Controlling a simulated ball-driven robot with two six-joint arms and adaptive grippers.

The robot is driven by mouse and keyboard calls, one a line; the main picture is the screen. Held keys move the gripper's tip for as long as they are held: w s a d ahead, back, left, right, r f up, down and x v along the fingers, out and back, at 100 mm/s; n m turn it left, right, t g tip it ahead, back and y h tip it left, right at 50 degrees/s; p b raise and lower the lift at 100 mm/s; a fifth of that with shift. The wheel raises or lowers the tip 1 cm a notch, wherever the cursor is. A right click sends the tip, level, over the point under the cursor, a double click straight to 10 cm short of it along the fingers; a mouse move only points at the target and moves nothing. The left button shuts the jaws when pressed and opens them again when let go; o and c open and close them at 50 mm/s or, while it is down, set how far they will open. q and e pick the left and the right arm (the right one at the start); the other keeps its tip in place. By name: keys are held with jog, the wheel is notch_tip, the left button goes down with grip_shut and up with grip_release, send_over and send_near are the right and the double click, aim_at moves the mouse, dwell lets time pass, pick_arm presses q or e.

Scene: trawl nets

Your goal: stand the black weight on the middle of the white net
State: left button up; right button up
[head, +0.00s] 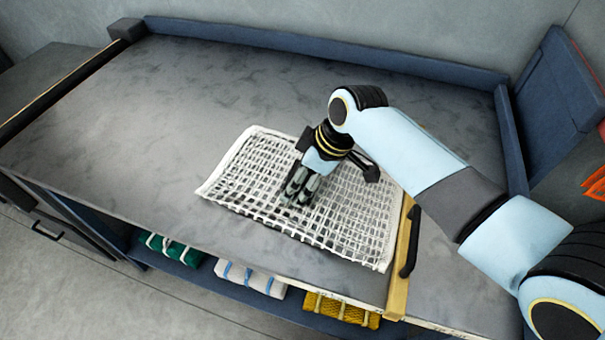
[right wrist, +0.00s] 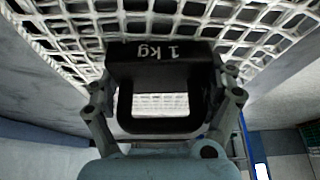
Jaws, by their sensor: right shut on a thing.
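The white net (head: 240,165) lies spread on the grey bench top, with a wide square mesh and a thick white edge. My right gripper (head: 298,192) points down over the middle of the net in the head view. In the right wrist view it (right wrist: 166,95) is shut on the black weight (right wrist: 165,62), which is marked "1 kg" and has an open handle loop. The net (right wrist: 60,30) shows beyond the weight. In the head view my gripper mostly hides the weight. I cannot tell whether its base touches the net. My left gripper is out of view.
A wooden batten (head: 402,255) with a black handle (head: 412,240) lies at the net's right edge. Green (head: 165,247), white (head: 250,278) and yellow (head: 340,310) net bundles lie on the blue shelf below. The bench top (head: 170,110) left of the net is clear.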

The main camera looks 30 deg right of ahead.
jog(key=o, duration=1.5)
jog(key=shift+s+f, duration=0.5)
jog(key=shift+f, duration=0.05)
jog(key=shift+w+d+r, duration=0.1)
jog(key=shift+r, duration=0.15)
jog(key=v, duration=0.4)
jog(key=p+v, duration=0.1)
jog(key=v, duration=0.8)
jog(key=shift+w+r, duration=0.15)
jog(key=shift+w, duration=0.25)
jog(key=shift+a, duration=0.2)
